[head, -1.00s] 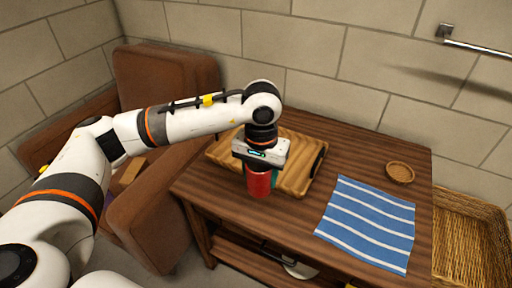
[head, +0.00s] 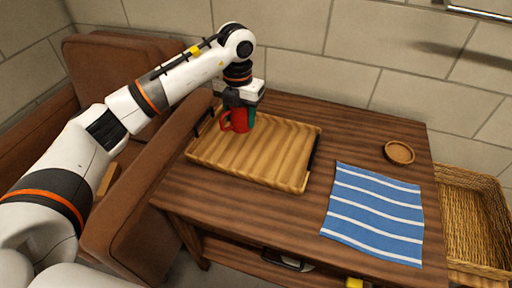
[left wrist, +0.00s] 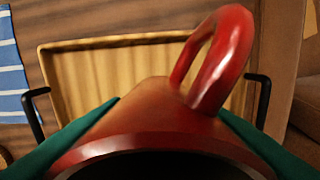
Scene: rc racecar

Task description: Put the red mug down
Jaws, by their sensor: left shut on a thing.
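The red mug (head: 236,121) is at the far left end of the wooden tray (head: 260,168) in the head view, upright, its handle to the left. My left gripper (head: 240,104) is shut on it from above. In the left wrist view the mug (left wrist: 150,115) fills the lower middle, between the two green fingers of my left gripper (left wrist: 165,130), with the handle standing up toward the tray. I cannot tell whether the mug's bottom touches the tray. My right gripper is not in view.
The tray, with dark handles, lies on the wooden table (head: 370,130). A blue striped cloth (head: 375,212) and a small round coaster (head: 399,152) lie to the right. A wicker basket (head: 470,220) stands beyond the right edge, a brown armchair (head: 135,215) at the left. Most of the tray is clear.

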